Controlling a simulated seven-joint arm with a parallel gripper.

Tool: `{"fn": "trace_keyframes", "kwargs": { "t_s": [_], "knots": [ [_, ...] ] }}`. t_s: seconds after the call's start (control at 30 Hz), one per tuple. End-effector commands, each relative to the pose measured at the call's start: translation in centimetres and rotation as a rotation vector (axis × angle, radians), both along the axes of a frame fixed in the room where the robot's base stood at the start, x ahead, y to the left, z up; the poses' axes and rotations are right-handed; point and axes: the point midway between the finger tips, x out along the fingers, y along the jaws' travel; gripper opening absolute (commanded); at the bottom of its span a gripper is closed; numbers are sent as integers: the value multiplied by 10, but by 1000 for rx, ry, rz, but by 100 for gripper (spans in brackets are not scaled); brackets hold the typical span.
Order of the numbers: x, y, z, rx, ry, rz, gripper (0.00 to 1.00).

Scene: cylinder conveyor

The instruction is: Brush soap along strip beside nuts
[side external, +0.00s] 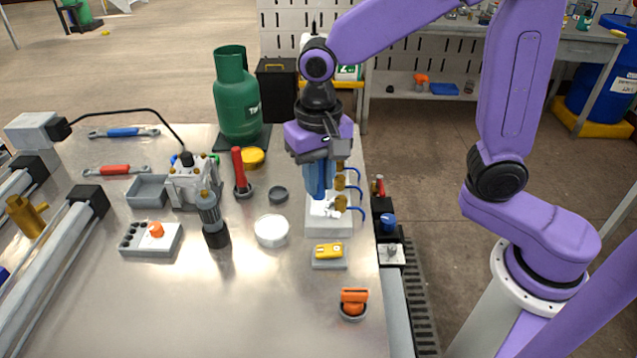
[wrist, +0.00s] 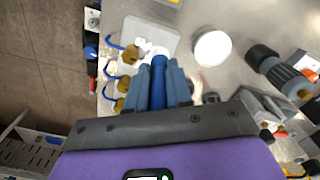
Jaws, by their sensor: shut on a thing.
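My gripper (side external: 320,192) is shut on a blue-handled brush (wrist: 158,82), which points down over the pale strip (side external: 328,229). The strip also shows in the wrist view (wrist: 163,32). White stuff, bristles or soap foam, shows at the brush's lower end on the strip; I cannot tell which, nor whether the tip presses down. Brass nuts (side external: 340,203) with blue hoses line the strip's right edge in the side view; they also show left of the brush in the wrist view (wrist: 124,84). A round white dish (side external: 271,231), perhaps of soap, stands left of the strip.
A yellow device (side external: 328,250) and an orange-topped part (side external: 353,302) lie in front of the strip. A dark grey cylinder (side external: 213,220), a red-handled tool (side external: 239,170) and a green gas bottle (side external: 237,95) stand to the left. The table's front middle is clear.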

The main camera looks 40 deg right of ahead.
Motion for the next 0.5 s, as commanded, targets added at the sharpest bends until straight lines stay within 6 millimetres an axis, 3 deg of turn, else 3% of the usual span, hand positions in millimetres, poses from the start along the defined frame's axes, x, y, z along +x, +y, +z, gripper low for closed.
{"fn": "trace_keyframes", "kwargs": {
  "t_s": [0.5],
  "knots": [
    [1, 0, 46, 1, -2, 0, 0]
  ]
}}
